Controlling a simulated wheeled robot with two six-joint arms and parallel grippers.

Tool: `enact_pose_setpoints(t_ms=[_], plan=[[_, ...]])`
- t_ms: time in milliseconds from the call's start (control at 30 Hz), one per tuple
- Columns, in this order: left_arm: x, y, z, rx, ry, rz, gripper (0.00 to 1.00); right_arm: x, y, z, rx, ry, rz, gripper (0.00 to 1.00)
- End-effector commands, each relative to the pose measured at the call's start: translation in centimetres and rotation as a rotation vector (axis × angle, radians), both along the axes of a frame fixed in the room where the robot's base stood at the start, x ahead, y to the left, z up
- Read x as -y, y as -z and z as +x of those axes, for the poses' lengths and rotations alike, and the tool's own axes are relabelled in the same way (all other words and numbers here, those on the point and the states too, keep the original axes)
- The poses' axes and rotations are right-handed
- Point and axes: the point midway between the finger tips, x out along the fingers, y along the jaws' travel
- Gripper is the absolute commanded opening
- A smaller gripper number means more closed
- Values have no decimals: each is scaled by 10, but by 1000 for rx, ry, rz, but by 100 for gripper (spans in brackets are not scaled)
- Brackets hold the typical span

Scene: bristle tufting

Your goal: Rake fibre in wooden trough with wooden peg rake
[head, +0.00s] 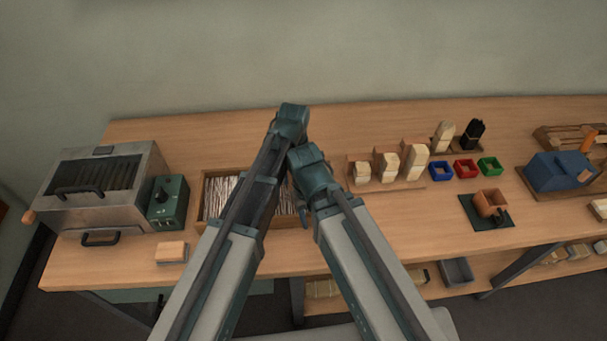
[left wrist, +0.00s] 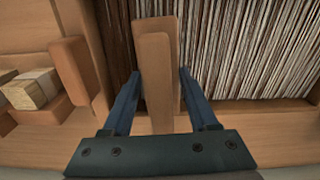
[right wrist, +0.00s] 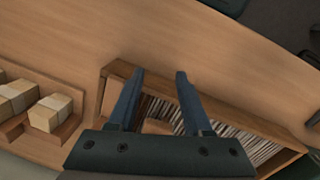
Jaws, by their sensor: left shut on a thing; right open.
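The wooden trough (head: 203,207) stands on the bench left of centre, filled with pale, straight fibre (head: 219,190). My two arms cross over it and hide much of it in the head view. In the left wrist view my left gripper (left wrist: 160,90) is shut on a wooden piece, apparently the wooden peg rake (left wrist: 157,75), held over the trough's edge beside the fibre (left wrist: 255,45). The rake's pegs are hidden. My right gripper (right wrist: 155,95) is open above the trough (right wrist: 235,112). A small wooden piece (right wrist: 157,126) shows between its fingers; I cannot tell whether it is the rake.
A metal box machine (head: 100,185) and a green control box (head: 168,203) stand left of the trough. A wooden block (head: 171,252) lies in front. Wooden stands with pale bundles (head: 388,170), small coloured trays (head: 466,169) and a blue device (head: 560,172) fill the right side.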

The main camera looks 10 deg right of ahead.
Motion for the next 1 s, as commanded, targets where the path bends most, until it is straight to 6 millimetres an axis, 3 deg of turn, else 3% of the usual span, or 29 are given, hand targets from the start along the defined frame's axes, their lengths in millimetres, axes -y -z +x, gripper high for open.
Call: enact_pose_setpoints(t_ms=[33,1000], plan=[[39,0,-11,-1,79,0,0,-35,0,0,0,-84,0,50],[-116,0,-14,-4,74,0,0,-31,0,-5,0,-78,0,50]])
